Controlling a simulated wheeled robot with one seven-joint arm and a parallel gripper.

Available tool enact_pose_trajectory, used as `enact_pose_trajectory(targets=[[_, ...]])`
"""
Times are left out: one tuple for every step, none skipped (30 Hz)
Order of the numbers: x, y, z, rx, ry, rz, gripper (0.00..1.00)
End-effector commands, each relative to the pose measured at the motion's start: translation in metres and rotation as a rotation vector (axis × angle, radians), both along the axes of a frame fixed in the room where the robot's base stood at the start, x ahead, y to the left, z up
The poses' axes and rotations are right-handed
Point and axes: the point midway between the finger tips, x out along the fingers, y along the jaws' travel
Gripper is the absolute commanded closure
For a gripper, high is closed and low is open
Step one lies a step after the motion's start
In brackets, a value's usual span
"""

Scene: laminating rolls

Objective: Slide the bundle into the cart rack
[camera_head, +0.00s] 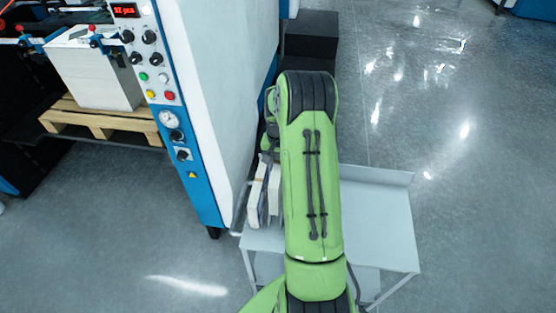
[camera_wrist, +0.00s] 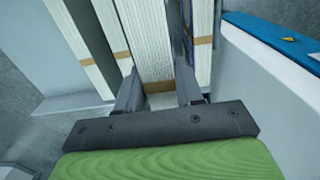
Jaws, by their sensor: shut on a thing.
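My gripper (camera_wrist: 160,92) is shut on a white paper bundle (camera_wrist: 156,42) with a brown band, which stands on edge between the two fingers. Other banded bundles stand close on both sides, one on the left (camera_wrist: 88,50) and one on the right (camera_wrist: 203,45). In the head view, white bundles (camera_head: 257,192) stand at the left edge of the pale grey cart (camera_head: 385,215). My green arm hides the gripper and much of the cart there. I cannot tell whether the held bundle is fully inside the rack.
A tall white and blue machine (camera_head: 215,90) with a control panel stands close on the left of the cart. A paper stack (camera_head: 95,70) on a wooden pallet (camera_head: 105,122) is at far left. A dark box (camera_head: 311,38) is behind. The floor on the right is clear.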

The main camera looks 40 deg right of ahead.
Motion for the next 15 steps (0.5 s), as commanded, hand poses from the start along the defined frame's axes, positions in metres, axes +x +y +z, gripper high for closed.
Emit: enact_pose_trajectory(targets=[[0.001,0.000,-0.002,0.000,-0.001,0.001,1.00],[0.001,0.000,-0.003,0.000,-0.001,0.001,1.00],[0.001,0.000,-0.006,0.000,-0.001,0.001,1.00],[0.000,0.000,-0.008,0.000,-0.001,0.001,1.00],[0.000,0.000,-0.010,0.000,-0.001,0.001,1.00],[0.000,0.000,-0.013,0.001,-0.001,0.001,1.00],[0.000,0.000,-0.015,0.001,-0.001,0.001,1.00],[0.000,0.000,-0.018,0.001,-0.001,0.001,1.00],[0.000,0.000,-0.021,0.000,-0.001,0.001,1.00],[0.000,0.000,-0.023,0.000,-0.001,0.001,1.00],[0.000,0.000,-0.026,0.000,-0.001,0.001,1.00],[0.000,0.000,-0.029,0.000,-0.001,0.001,1.00],[0.000,0.000,-0.031,0.000,-0.001,0.001,1.00],[0.001,0.000,-0.033,0.000,-0.001,0.001,1.00],[0.001,0.000,-0.036,0.000,-0.001,0.001,1.00]])
